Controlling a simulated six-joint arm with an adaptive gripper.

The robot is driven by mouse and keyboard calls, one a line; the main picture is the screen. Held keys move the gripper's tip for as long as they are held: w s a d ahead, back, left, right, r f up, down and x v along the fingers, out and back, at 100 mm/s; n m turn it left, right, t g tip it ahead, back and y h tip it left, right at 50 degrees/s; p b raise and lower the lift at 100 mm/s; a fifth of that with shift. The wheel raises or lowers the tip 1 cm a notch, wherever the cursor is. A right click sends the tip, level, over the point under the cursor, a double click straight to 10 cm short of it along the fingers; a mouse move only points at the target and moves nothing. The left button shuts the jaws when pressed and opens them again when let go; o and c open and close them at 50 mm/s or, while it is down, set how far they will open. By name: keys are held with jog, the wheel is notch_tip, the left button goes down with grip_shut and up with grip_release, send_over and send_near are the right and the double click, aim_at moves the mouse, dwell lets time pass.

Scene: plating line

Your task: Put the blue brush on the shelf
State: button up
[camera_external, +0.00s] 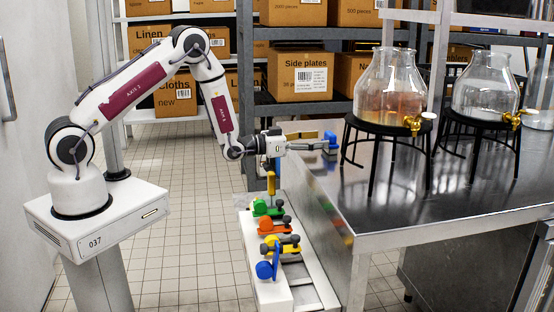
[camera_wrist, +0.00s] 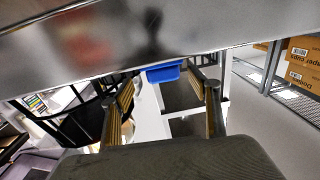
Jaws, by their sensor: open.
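A blue piece (camera_external: 330,139), perhaps the head of a brush, shows at the tips of my gripper (camera_external: 322,146), over the near left part of the steel table. In the wrist view a blue block (camera_wrist: 163,73) lies between and just beyond the spread fingers of my gripper (camera_wrist: 162,78). I cannot tell whether it touches them. Another blue item (camera_external: 265,270), with a round head and upright blue part, sits at the front end of the white rack. Which of the two is the blue brush is unclear. A grey shelf (camera_external: 262,50) stands behind.
Green (camera_external: 262,208), orange (camera_external: 270,225) and yellow (camera_external: 288,243) items line the white rack (camera_external: 270,292) beside the steel table (camera_external: 400,220). Two glass dispensers (camera_external: 390,85) on black stands occupy the table. Cardboard boxes (camera_external: 300,77) fill much of the shelf.

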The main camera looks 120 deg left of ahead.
aim_at(327, 137)
jog(key=shift+a, duration=0.1)
dwell(0.3)
jog(key=shift+x, duration=2.55)
jog(key=shift+s+a+r, duration=0.1)
jog(key=c, duration=1.3)
jog(key=shift+r, duration=0.2)
jog(key=shift+r, duration=4.8)
